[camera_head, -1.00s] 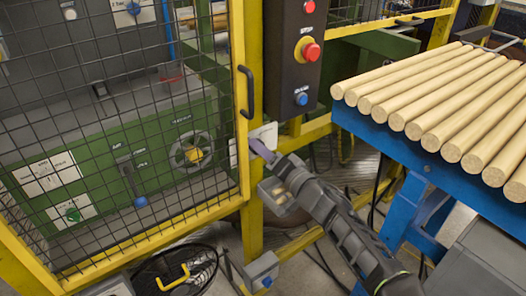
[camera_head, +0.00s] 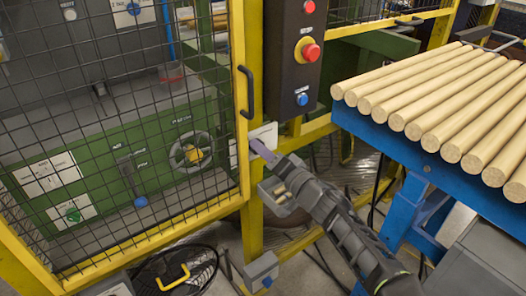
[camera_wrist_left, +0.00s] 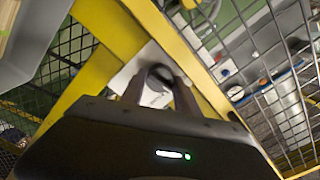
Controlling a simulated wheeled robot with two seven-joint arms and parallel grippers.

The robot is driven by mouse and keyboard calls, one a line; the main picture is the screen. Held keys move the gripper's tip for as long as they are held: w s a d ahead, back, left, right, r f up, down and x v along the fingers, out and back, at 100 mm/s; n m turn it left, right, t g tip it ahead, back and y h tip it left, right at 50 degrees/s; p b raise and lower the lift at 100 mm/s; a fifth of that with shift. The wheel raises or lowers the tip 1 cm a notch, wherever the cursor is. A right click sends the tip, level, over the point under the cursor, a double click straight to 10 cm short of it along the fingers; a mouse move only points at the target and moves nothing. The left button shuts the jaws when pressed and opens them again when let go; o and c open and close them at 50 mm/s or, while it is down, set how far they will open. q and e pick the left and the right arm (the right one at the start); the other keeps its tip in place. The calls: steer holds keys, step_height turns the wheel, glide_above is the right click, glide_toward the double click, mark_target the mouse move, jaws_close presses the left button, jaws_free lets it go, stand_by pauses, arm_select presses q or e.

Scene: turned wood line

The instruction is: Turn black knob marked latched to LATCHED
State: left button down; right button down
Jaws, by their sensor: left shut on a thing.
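A white plate (camera_head: 268,133) is on the yellow guard post beside the mesh door, below the button box. My left gripper (camera_head: 262,150) reaches up to this plate from the lower right, fingertips at its face. In the left wrist view, the black knob (camera_wrist_left: 161,72) on the white plate (camera_wrist_left: 128,76) sits between the two fingers of the gripper (camera_wrist_left: 158,84), which are shut on it. The fingers hide part of the knob, and I cannot read its marking or setting. My right gripper is not in view.
The yellow-framed mesh door (camera_head: 243,100) with a black handle (camera_head: 246,92) is just left of the plate. The black button box (camera_head: 307,75) is above. A blue rack (camera_head: 395,145) with several wooden rods stands close on the right. A grey box (camera_head: 262,271) is low on the post.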

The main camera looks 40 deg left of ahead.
arm_select(q)
steer(key=shift+m+p, duration=4.05)
steer(key=shift+m, duration=1.25)
steer(key=shift+f, duration=0.1)
steer(key=c, duration=1.2)
jaws_free()
